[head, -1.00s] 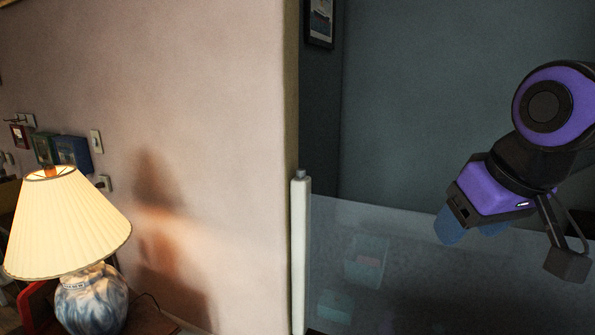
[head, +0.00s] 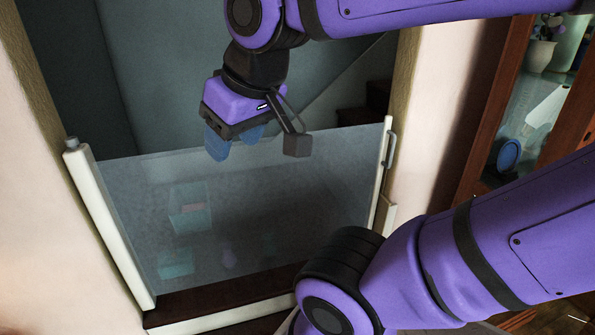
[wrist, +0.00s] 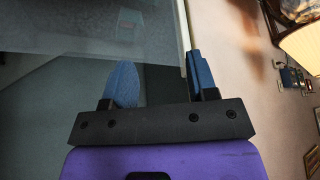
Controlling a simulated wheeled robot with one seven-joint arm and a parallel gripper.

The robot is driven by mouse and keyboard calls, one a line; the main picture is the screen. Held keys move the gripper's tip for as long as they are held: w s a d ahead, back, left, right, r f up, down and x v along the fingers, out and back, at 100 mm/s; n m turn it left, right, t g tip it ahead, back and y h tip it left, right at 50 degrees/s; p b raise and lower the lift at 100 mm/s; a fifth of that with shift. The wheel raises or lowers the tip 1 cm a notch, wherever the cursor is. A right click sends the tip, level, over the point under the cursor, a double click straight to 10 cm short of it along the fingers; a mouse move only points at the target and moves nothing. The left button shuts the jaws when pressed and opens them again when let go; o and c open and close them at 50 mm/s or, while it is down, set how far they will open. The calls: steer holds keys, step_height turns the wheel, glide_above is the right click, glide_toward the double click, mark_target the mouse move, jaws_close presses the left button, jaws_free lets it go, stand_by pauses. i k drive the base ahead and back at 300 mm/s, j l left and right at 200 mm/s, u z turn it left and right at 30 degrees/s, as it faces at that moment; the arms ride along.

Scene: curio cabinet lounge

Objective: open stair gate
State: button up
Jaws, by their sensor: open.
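The stair gate (head: 240,215) is a see-through grey panel across the doorway, and it looks closed. A white post (head: 110,222) holds its left side. At its right edge is a slim white upright with a grey handle (head: 390,149). My gripper (head: 233,143) is open and empty, near the panel's top edge and left of the handle. I cannot tell if it touches the panel. In the wrist view my gripper's blue fingers (wrist: 162,85) are apart, with the panel (wrist: 75,25) and a pale post (wrist: 186,22) beyond them.
A wooden glass cabinet (head: 480,150) stands at the right. Dark stairs (head: 362,105) show behind the gate, with blurred pale boxes (head: 190,210) seen through the panel. A dark sill (head: 225,295) runs below it.

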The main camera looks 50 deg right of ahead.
mark_target(387, 131)
steer(key=z, duration=2.1)
